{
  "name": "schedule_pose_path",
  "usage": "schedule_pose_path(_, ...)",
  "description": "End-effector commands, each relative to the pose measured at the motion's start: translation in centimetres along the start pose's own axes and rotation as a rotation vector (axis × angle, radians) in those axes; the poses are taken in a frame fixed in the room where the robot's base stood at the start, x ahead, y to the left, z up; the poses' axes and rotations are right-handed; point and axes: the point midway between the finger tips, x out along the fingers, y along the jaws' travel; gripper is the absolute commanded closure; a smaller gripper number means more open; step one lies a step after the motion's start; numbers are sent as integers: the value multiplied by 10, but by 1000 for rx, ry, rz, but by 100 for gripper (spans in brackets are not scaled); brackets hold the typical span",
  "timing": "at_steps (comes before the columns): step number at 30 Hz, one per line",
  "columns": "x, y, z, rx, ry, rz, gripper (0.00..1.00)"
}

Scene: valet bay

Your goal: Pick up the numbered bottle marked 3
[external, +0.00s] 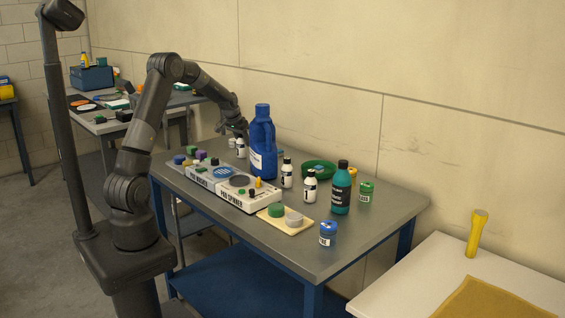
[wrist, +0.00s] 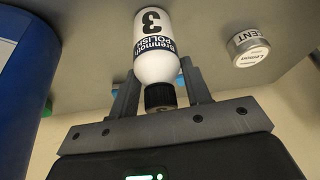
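The white bottle marked 3 (wrist: 157,45) has a black cap and a dark blue label reading "Polish". In the wrist view it appears upside down, cap toward me. My gripper (wrist: 160,72) is open, with one finger on each side of the bottle's cap and shoulder and a small gap visible at the cap. In the external view my gripper (external: 236,133) is at the bottle's top, and the bottle (external: 240,149) stands upright on the grey table, its cap partly hidden by my gripper.
A tall blue jug (external: 262,150) stands just right of the bottle. Two other white numbered bottles (external: 287,174) (external: 310,188), a teal bottle (external: 341,190) and a pad spinner (external: 235,187) share the table.

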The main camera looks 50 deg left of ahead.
Motion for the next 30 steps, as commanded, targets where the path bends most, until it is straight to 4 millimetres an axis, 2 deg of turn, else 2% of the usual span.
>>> schedule_pose_path(2, 0, 0, 0, 0, 0, 0, 63)
schedule_pose_path(10, 0, 0, 0, 0, 0, 0, 85)
schedule_pose_path(19, -5, 0, -2, 0, 2, -1, 86)
schedule_pose_path(23, -22, 0, -9, 1, 3, -1, 86)
schedule_pose_path(30, -67, 0, -28, 0, 4, -2, 86)
